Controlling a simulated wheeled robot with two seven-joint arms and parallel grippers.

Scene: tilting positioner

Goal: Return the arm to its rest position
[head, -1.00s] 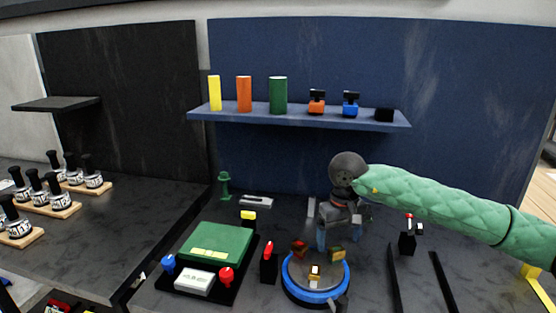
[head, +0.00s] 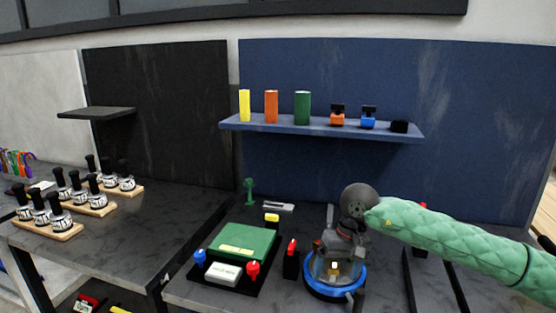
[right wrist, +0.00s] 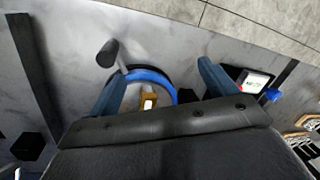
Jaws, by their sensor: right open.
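The tilting positioner (head: 362,277), a round plate with a blue rim, stands on the bench in the head view. A small orange-yellow block (head: 333,269) sits on it. My right arm, in a green quilted sleeve, comes in from the right. My right gripper (head: 332,258) hangs over the positioner and hides much of the plate. In the right wrist view the two blue fingers of the gripper (right wrist: 162,86) are apart with nothing held between them. The positioner's blue rim (right wrist: 152,76) and the block (right wrist: 149,98) show beyond them. Any contact cannot be told. My left gripper is out of view.
Left of the positioner are a red-topped black post (head: 291,262) and a black tray with a green box (head: 243,242). Dark rails (head: 414,275) lie to its right, partly under my arm. A blue shelf (head: 320,127) with cylinders hangs behind.

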